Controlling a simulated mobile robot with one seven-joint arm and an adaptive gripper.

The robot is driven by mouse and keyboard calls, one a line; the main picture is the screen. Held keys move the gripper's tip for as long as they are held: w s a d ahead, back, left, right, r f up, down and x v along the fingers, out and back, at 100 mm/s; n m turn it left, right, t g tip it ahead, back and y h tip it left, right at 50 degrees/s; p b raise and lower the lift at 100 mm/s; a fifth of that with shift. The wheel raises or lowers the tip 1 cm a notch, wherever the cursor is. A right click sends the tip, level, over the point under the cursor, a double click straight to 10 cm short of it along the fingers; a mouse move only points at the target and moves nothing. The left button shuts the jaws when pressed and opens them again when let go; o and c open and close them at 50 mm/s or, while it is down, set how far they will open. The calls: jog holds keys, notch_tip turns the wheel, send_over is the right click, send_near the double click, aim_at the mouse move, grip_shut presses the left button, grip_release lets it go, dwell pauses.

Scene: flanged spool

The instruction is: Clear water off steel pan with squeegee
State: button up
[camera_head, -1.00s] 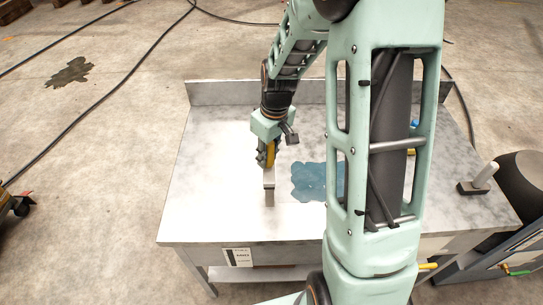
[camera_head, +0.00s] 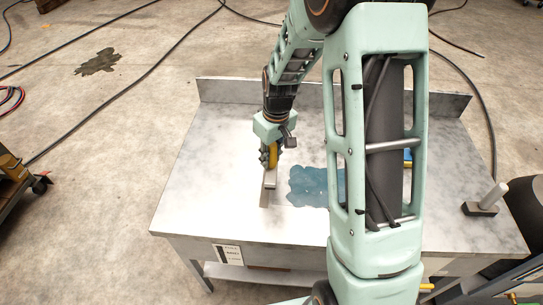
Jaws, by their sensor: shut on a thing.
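My gripper (camera_head: 269,154) is shut on the squeegee (camera_head: 269,182), over the left-middle part of the steel pan (camera_head: 205,190). The squeegee shows as a pale narrow bar below the fingers, seen nearly end-on. A yellow part shows between the fingers. Whether its lower edge touches the pan is hard to tell. A blue-green puddle of water (camera_head: 308,187) lies just right of the squeegee, with a small gap between them. My arm hides the puddle's right side.
A raised wall (camera_head: 225,90) runs along the pan's back edge. A blue item (camera_head: 407,156) shows partly behind my arm. The pan's left side is clear.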

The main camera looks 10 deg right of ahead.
aim_at(272, 169)
jog(key=shift+f+b, duration=1.75)
jog(key=shift+f, duration=1.05)
jog(key=shift+o, duration=0.2)
jog(key=shift+d+r, duration=0.1)
jog(key=shift+d, duration=0.2)
jog(key=shift+s+d+p, duration=0.2)
jog(key=shift+s+d, duration=0.5)
jog(key=shift+d, duration=1.65)
jog(key=shift+s+d+p, duration=0.15)
jog(key=shift+s+d, duration=0.55)
jog(key=shift+d, duration=1.7)
jog(key=shift+s+d+p, duration=0.2)
jog(key=shift+s+d, duration=0.5)
jog(key=shift+d, duration=1.65)
jog(key=shift+c, duration=0.2)
jog(key=shift+s+d+b, duration=0.3)
jog(key=shift+s+d, duration=0.45)
jog(key=shift+d, duration=1.8)
jog(key=shift+s+d+b, duration=0.25)
jog(key=shift+s+d, duration=0.45)
jog(key=shift+d, duration=1.9)
jog(key=shift+s+d+b, duration=0.3)
jog(key=shift+s+d, duration=0.45)
jog(key=shift+d, duration=1.8)
jog(key=shift+a+r+p, duration=0.1)
jog(key=shift+r+p, duration=1.8)
jog(key=shift+r, duration=1.05)
